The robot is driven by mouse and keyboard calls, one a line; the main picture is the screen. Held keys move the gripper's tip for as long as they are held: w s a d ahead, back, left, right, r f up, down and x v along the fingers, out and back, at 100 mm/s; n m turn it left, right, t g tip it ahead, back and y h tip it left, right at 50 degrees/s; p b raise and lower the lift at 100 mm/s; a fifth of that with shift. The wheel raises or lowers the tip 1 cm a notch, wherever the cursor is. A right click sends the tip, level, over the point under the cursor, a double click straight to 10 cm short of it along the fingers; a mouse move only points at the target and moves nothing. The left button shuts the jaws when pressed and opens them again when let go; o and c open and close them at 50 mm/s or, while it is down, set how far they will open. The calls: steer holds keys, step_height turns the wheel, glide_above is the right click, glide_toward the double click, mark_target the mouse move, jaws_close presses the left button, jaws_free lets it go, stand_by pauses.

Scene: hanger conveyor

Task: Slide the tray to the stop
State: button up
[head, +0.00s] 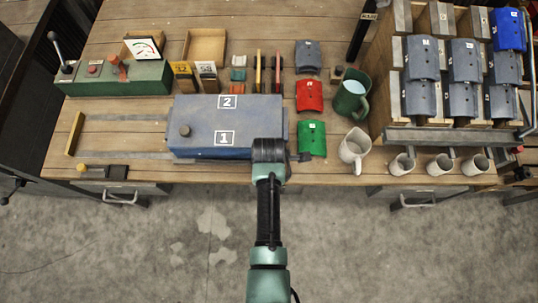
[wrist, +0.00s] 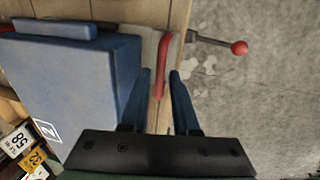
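The blue tray (head: 200,140) lies on the bench, with plates marked 1 and 2 on top and a round knob at its left end. Two metal rails (head: 130,117) run left from it to a yellow bar (head: 75,133), which looks like the stop; a clear gap separates them. My gripper (head: 268,155) is at the tray's front right. In the wrist view the tray (wrist: 65,85) fills the left side. My gripper (wrist: 163,95) is open, its left finger close beside the tray's edge; contact cannot be told. A red grip (wrist: 165,62) shows just beyond the fingertips.
A green control box (head: 120,78) and number cards (head: 206,70) stand behind the rails. Red (head: 309,95) and green (head: 312,138) curved pieces and a beige jug (head: 355,147) stand to the right. A red-knobbed lever (wrist: 238,47) juts past the bench edge. The rails look clear.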

jaws_close()
stand_by(1.1)
